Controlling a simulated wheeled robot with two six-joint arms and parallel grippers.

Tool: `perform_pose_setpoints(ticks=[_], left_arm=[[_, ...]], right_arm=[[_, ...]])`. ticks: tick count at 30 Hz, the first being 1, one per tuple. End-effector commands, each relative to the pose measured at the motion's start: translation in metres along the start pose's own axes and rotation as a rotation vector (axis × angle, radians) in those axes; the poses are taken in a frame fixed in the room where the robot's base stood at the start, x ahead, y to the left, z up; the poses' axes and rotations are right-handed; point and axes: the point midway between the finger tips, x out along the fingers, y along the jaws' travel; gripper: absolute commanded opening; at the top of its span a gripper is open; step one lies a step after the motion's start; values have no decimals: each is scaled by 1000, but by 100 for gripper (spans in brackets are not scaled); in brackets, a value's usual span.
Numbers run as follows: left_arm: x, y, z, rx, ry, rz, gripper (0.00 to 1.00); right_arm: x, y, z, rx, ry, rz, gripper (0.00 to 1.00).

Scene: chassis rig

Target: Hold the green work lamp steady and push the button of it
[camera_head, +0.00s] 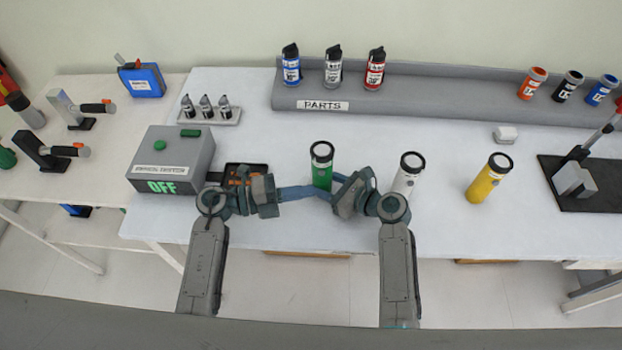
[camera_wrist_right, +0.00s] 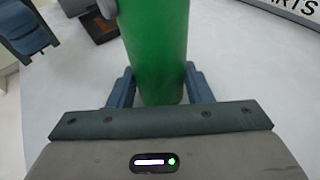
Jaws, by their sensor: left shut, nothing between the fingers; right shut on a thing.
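The green work lamp (camera_head: 322,177) stands upright on the white table, with a black-rimmed top. It also fills the upper middle of the right wrist view (camera_wrist_right: 155,45). My right gripper (camera_head: 328,185) is shut on it from the right, one finger on each side of its body. My left gripper (camera_head: 310,192) is shut and empty, its fingers reaching from the left to the lamp's near left side. A small grey tip shows beside the lamp in the wrist view. I cannot tell whether it touches. The lamp's button is not clearly visible.
A white lamp (camera_head: 407,176) and a yellow lamp (camera_head: 489,180) stand to the right. A grey box marked OFF (camera_head: 173,162) and a dark tray (camera_head: 232,168) are on the left. A grey PARTS shelf (camera_head: 430,98) runs along the back. The table between is clear.

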Motion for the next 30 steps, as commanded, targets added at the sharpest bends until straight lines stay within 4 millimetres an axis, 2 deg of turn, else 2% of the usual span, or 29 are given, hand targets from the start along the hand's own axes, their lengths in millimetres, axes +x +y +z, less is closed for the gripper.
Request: perform_pose_setpoints(ticks=[1,6,12,18,26,27,30], left_arm=[[-13,1,0,1,1,6,0],[-46,0,0,1,1,4,0],[-72,0,0,0,2,3,0],[-80,-1,0,0,1,0,0],[-81,-1,0,0,1,-1,0],[-81,-1,0,0,1,-1,0],[-80,-1,0,0,1,-1,0]], right_arm=[[0,0,1,-1,-2,-1,33],[0,-1,2,-1,-3,-1,33],[0,-1,2,-2,-4,-2,33],[0,-1,2,-2,-4,-2,33],[0,-1,3,-2,-4,-2,33],[0,-1,3,-2,-4,-2,53],[0,-1,2,-2,-4,-2,71]])
